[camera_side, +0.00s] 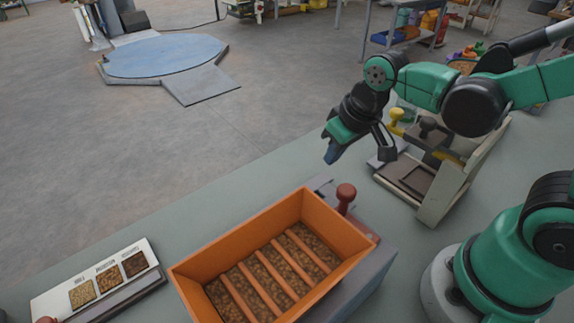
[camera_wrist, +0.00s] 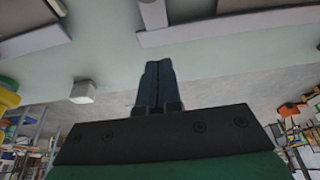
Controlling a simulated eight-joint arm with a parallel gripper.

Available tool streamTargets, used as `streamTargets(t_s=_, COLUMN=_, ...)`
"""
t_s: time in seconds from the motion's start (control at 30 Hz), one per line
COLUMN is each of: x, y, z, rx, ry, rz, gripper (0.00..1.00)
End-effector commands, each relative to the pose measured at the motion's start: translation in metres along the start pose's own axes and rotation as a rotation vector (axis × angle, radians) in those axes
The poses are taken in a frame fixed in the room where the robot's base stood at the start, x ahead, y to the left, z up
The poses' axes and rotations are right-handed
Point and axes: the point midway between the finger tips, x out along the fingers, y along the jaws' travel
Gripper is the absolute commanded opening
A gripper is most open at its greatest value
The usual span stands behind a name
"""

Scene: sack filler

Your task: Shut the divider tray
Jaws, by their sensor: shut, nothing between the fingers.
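The orange divider tray (camera_side: 222,247) is in the lower middle of the side view. It is open at the top, with slanting orange slats across a brown grainy fill. It sits on a grey base (camera_side: 352,288); a dark red knob (camera_side: 346,193) stands at its far right corner. My gripper (camera_side: 331,155) is in the air beyond the tray and the knob, apart from both, its fingers pointing down and left. In the wrist view my gripper (camera_wrist: 158,72) shows its two dark blue fingers together, with nothing between them. The tray is not clearly identifiable in the wrist view.
A sample board (camera_side: 97,285) with three labelled patches lies at the lower left. A pale stand (camera_side: 441,190) with a dark plate and a yellow knob (camera_side: 396,115) is right of my gripper.

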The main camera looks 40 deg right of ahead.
Motion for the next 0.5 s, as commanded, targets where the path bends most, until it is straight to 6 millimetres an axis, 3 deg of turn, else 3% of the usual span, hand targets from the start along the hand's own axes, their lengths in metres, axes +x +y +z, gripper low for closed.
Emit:
streamTargets(t_s=0.2, x=-0.028, y=0.000, z=0.001, rx=-0.001, ry=0.000, rz=0.000, gripper=0.00)
streamTargets(t_s=0.43, x=-0.046, y=0.000, z=0.000, rx=-0.001, ry=0.000, rz=0.000, gripper=0.00)
streamTargets(t_s=0.5, x=-0.048, y=0.000, z=0.000, rx=-0.003, ry=-0.005, rz=0.000, gripper=0.17)
